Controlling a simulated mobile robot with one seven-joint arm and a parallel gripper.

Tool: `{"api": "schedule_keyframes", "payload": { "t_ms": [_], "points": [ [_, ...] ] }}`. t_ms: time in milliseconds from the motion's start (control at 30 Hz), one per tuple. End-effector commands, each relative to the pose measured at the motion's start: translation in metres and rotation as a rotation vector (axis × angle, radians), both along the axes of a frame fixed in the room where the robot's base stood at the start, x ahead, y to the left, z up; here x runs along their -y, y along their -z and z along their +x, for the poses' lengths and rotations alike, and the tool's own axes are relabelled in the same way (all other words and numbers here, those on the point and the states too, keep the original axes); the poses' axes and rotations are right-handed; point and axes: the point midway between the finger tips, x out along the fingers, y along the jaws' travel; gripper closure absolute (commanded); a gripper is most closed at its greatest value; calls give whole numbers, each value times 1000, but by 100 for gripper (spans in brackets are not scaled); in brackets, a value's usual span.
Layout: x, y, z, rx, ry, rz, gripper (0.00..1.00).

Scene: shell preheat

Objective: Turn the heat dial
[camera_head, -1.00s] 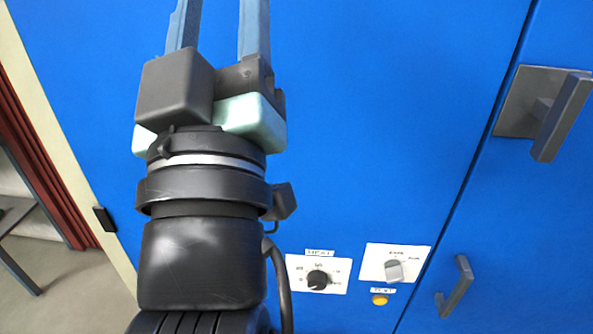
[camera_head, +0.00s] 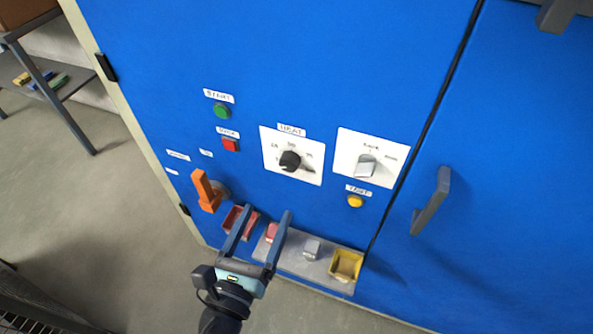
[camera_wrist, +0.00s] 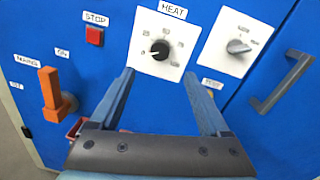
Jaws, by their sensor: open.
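The heat dial (camera_head: 290,160) is a black round knob on a white plate labelled HEAT, on the blue cabinet front. It also shows in the wrist view (camera_wrist: 160,50), above and between my fingers. My gripper (camera_head: 267,211) is open and empty, below the dial in the head view. Its two blue-grey fingers point up toward the panel and are apart from the dial. In the wrist view the fingertips (camera_wrist: 163,75) flank the lower part of the HEAT plate. The small scale marks are hard to read.
Right of the dial is a grey selector knob (camera_head: 366,166) with a yellow button (camera_head: 355,201) below. Left are a green button (camera_head: 222,111), a red stop button (camera_head: 230,144) and an orange handle (camera_head: 205,191). A ledge (camera_head: 290,262) with red and yellow trays and a door handle (camera_head: 432,201) project nearby.

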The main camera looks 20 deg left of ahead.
Motion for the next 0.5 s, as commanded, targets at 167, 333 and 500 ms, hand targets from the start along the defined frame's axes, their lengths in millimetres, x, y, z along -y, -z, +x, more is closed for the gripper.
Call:
{"api": "schedule_keyframes", "payload": {
  "t_ms": [167, 333, 500],
  "points": [
    [0, -3, 37, 4, 4, 4, 20],
    [-1, -3, 72, 3, 4, 5, 20],
    [-2, -2, 98, 2, 4, 7, 20]
  ]
}}
